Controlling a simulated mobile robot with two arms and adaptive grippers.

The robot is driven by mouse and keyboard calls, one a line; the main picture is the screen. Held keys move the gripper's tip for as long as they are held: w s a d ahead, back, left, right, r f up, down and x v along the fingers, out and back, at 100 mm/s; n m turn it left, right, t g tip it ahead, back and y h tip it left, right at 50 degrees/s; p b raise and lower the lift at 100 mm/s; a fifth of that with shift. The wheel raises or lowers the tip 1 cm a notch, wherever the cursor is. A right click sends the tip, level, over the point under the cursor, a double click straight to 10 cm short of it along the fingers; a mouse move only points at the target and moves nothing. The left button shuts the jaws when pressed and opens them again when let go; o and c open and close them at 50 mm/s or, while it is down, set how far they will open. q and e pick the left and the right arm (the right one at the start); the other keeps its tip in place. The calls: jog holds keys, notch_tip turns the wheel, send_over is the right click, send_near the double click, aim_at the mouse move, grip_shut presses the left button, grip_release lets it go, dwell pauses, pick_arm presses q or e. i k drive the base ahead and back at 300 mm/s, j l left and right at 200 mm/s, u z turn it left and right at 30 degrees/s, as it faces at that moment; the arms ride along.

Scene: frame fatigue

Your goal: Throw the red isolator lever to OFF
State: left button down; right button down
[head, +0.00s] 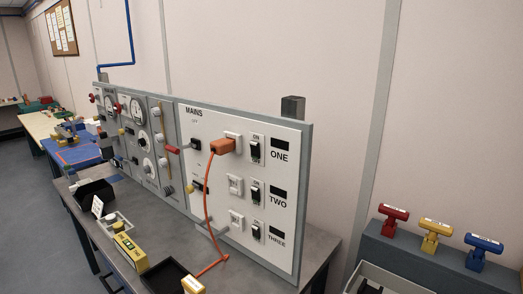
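A grey-framed control panel (262,122) stands on the bench. Its right section is labelled MAINS, with small OFF lettering below that word. A red-ended handle (172,149) sticks out just left of this section; I cannot tell whether it is the isolator lever or which position it is in. A black switch (196,144) sits below the OFF lettering. Neither of my grippers is in view.
An orange plug (222,146) sits in socket ONE, its cord hanging down to the grey bench (230,262). Black trays and yellow boxes (130,251) lie in front of the panel. Red, yellow and blue T-handles (396,212) stand on a grey unit at right.

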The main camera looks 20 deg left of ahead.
aim_at(175, 150)
jog(key=i+u, duration=0.1)
jog(key=u, duration=0.3)
jog(key=i+u, duration=0.1)
jog(key=u, duration=0.65)
jog(key=i+l+u, duration=0.1)
jog(key=u, duration=0.25)
